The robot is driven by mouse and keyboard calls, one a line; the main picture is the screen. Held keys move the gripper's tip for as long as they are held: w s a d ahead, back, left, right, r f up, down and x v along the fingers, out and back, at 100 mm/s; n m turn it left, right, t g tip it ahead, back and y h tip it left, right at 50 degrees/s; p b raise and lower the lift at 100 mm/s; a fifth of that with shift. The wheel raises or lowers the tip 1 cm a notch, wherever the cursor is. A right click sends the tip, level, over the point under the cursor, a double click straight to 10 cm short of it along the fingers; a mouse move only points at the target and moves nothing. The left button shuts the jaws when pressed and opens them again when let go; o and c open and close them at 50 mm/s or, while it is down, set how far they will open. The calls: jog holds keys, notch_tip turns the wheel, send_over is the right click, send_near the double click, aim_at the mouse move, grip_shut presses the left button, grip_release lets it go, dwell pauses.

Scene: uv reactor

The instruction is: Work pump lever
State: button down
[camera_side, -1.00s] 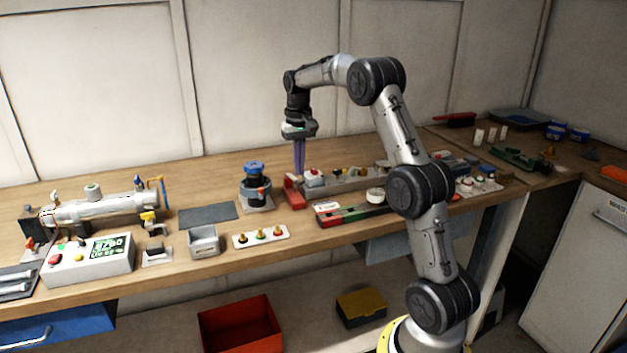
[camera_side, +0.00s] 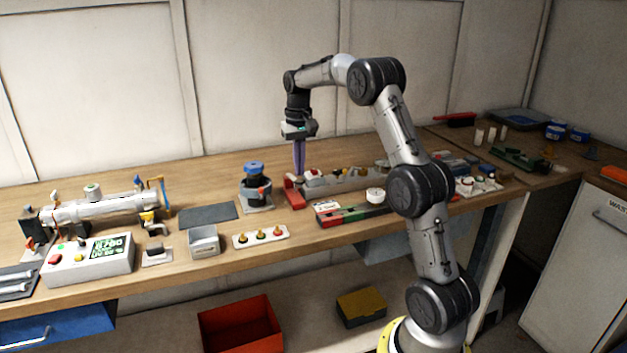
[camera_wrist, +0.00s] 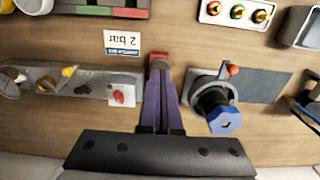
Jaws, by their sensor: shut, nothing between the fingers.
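A red lever-like part (camera_side: 293,192) stands at the left end of a long grey block (camera_side: 345,182) on the bench; I take it as the pump lever. In the wrist view only its red end (camera_wrist: 160,58) shows, just past my fingertips; the rest is hidden behind the fingers. My gripper (camera_side: 299,174) points straight down with its purple fingers together and nothing between them. The fingertips (camera_wrist: 159,70) are at or right beside the red part; I cannot tell whether they touch it. A white "2 bar" label (camera_wrist: 122,42) lies beside it.
A dark canister with a blue cap (camera_side: 254,180) stands close to the left. A red knob (camera_wrist: 118,97) sits on the grey block to the other side. A red, green and black strip (camera_side: 350,214) lies in front. A dark mat (camera_side: 208,215) and bare wood lie farther left.

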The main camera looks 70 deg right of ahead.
aim_at(300, 180)
jog(key=shift+f, duration=0.1)
jog(key=shift+f, duration=2.3)
jog(key=shift+r, duration=2.4)
jog(key=shift+a, duration=0.1)
